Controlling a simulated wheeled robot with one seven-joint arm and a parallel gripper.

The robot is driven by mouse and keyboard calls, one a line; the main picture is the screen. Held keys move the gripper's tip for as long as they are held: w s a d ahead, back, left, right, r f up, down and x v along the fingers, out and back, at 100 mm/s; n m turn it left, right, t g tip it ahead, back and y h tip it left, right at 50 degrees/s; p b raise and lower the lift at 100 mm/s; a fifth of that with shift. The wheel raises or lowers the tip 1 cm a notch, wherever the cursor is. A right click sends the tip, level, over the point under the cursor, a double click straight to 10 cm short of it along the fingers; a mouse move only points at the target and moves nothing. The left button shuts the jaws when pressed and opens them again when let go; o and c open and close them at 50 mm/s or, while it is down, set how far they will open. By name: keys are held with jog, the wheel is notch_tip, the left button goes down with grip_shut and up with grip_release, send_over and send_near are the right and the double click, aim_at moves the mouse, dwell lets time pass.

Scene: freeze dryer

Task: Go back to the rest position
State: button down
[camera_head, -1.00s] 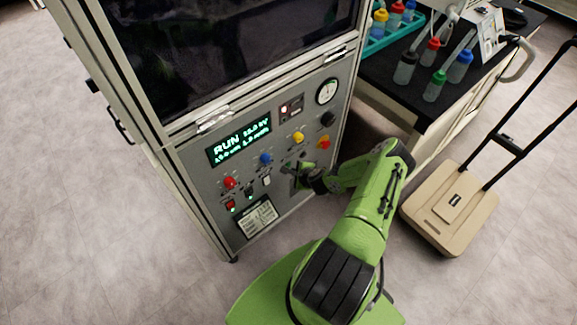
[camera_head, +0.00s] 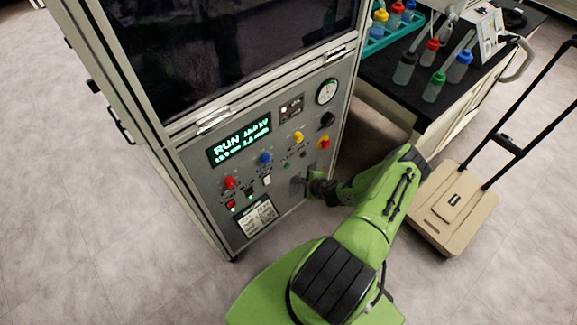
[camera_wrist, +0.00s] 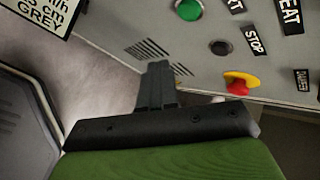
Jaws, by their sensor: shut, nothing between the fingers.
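My gripper (camera_head: 301,183) is in front of the lower right part of the freeze dryer's control panel (camera_head: 222,178) in the head view. In the wrist view my gripper (camera_wrist: 157,75) is shut, with its fingers together and nothing between them. Behind it the panel shows a green button (camera_wrist: 188,10), a black button (camera_wrist: 220,47) by a STOP label, and a red and yellow knob (camera_wrist: 240,84). A gap shows between the fingertips and the panel in the wrist view. The display (camera_head: 240,140) reads RUN.
A bench (camera_head: 440,110) with several colored-cap bottles stands at the right of the dryer. A beige cart (camera_head: 452,205) with a black handle stands on the floor to the right of my arm. The floor at the left and front is clear.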

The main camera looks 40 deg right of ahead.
dwell(0.7)
jog(key=w+a+r+n+g+y+p, duration=0.1)
jog(key=w+a+r+n+y, duration=0.15)
jog(key=r+n, duration=0.55)
jog(key=w+a+r+n+g+y+p, duration=0.1)
jog(key=w+a+r+n, duration=0.25)
jog(key=r, duration=0.85)
jog(key=s+a+r+n+g+h+p, duration=0.1)
jog(key=a+r+n, duration=0.25)
jog(key=r, duration=0.55)
jog(key=s+a+r+n+g+p, duration=0.1)
jog(key=a+r+n, duration=0.3)
jog(key=r, duration=0.5)
jog(key=s+a+r+n+h+p, duration=0.1)
jog(key=s+a+r+n, duration=0.1)
jog(key=s+a+r, duration=0.3)
jog(key=s+a+r+n+p, duration=0.15)
jog(key=s+a+r, duration=0.25)
jog(key=r, duration=0.4)
jog(key=s+a+r+n, duration=0.1)
jog(key=s+a+r, duration=0.1)
jog(key=s, duration=0.4)
jog(key=s+a+r+n, duration=0.1)
jog(key=s+r+n, duration=0.1)
jog(key=s, duration=0.5)
jog(key=shift+a+r+t, duration=0.35)
jog(key=shift+r+t, duration=0.05)
